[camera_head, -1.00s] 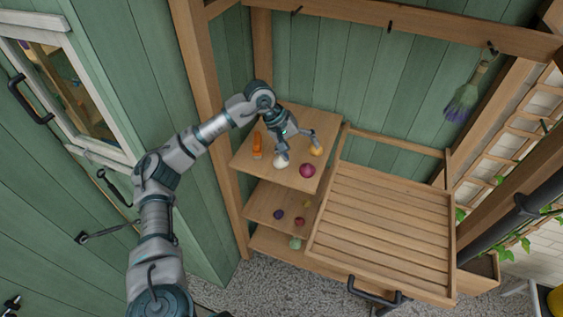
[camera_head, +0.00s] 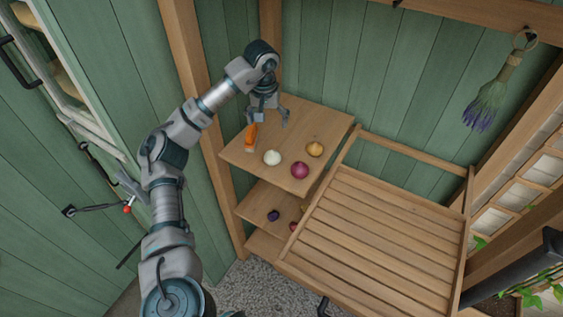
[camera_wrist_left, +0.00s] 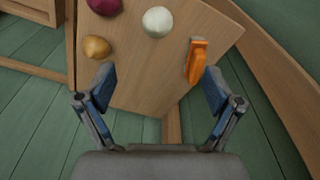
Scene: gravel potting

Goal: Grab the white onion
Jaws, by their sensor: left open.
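The white onion (camera_head: 272,157) sits on the top shelf (camera_head: 318,123), between an orange-handled tool and a red onion. It also shows in the left wrist view (camera_wrist_left: 158,21), near the top edge and beyond the fingertips. My left gripper (camera_head: 268,117) is open and empty over the back part of the top shelf, apart from the onion. In the left wrist view its two fingers (camera_wrist_left: 158,88) are spread wide with bare shelf between them. My right gripper is not in view.
A red onion (camera_head: 299,170) and a yellow onion (camera_head: 314,149) lie right of the white onion. The orange-handled tool (camera_head: 251,133) lies left of it. A slatted wooden bench top (camera_head: 375,235) stands to the right, empty. A wooden post (camera_head: 200,120) stands left of the shelf.

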